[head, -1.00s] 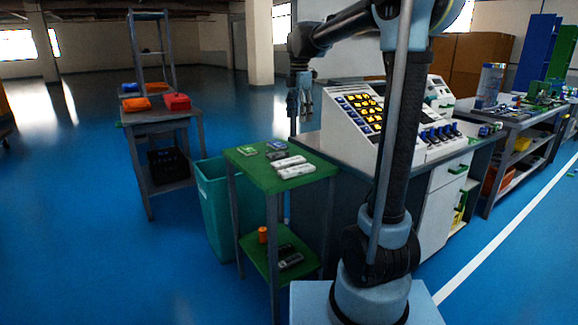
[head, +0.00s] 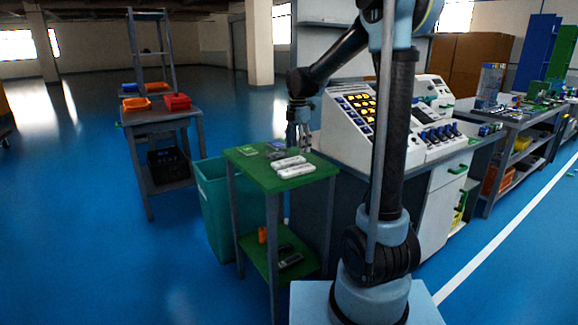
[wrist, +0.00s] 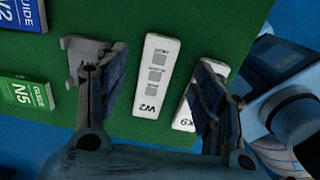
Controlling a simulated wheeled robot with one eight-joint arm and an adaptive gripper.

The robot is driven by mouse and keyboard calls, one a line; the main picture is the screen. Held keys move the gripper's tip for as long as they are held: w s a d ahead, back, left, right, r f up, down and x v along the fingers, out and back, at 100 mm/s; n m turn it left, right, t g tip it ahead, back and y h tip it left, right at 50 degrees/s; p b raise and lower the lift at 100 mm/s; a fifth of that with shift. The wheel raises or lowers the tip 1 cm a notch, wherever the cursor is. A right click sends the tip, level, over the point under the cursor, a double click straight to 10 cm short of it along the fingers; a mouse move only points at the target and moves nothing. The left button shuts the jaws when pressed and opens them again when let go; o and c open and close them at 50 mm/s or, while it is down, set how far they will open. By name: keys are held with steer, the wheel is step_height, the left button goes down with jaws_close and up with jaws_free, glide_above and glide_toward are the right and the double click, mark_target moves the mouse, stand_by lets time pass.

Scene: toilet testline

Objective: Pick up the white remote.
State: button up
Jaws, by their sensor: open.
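Two white remotes lie side by side on the green top of a small table (head: 316,178). The remote marked W2 (wrist: 148,105) shows between my fingers in the wrist view, with grey square buttons. The other, marked K9 (wrist: 181,123), is partly hidden behind the right finger. In the head view they are the rear remote (head: 287,162) and the front remote (head: 297,171). My gripper (head: 299,150) is open and empty, pointing down just above the remotes. Its fingers (wrist: 150,67) are on either side of W2; contact cannot be told.
A green booklet marked N5 (wrist: 25,93) and a blue one (wrist: 22,14) lie left of W2 in the wrist view. A console with yellow buttons (head: 356,105) stands right of the table. A teal bin (head: 212,205) stands at its left.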

mark_target(298, 158)
steer(key=shift+w+f, duration=0.15)
steer(key=shift+f, duration=2.4)
steer(key=c, duration=1.2)
